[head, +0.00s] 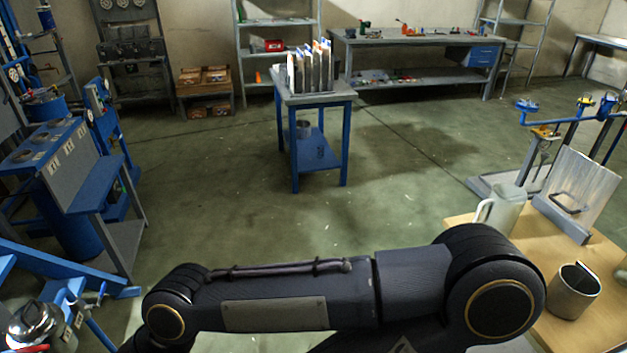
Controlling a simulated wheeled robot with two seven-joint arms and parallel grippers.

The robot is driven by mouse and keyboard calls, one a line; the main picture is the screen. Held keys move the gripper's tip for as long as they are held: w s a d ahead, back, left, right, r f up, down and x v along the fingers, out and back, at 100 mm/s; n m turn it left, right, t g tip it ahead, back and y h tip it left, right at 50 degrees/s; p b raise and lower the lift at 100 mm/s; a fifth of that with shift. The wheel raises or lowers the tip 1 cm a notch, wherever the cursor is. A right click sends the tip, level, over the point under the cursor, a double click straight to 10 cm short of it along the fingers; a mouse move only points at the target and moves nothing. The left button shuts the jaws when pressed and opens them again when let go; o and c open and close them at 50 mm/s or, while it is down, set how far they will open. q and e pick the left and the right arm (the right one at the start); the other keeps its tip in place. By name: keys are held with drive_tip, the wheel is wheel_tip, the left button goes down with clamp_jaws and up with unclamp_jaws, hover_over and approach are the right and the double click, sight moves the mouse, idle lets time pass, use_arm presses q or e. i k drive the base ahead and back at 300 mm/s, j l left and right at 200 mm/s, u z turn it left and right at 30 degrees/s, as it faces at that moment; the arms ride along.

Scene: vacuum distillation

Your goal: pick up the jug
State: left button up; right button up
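The jug (506,212) is pale grey-white with a handle on its left side. It stands upright at the left part of the wooden table (599,325) at the right. One of my dark arms crosses the bottom of the view, and its thick joint is in front of the table's near left part, below the jug. Neither of my grippers is in view, so I cannot tell whether either is open or shut. Nothing is seen touching the visible part of the jug.
A grey mug (573,291) with something in it stands on the table, nearer than the jug. Blue valve piping (560,112) rises beyond.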

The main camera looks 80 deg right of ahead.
sight(504, 202)
drive_tip(key=z, duration=4.1)
drive_tip(key=i+j+z, duration=0.1)
drive_tip(key=i+j, duration=0.8)
drive_tip(key=i+j+z, duration=0.1)
drive_tip(key=i+j, duration=0.75)
drive_tip(key=j, duration=0.1)
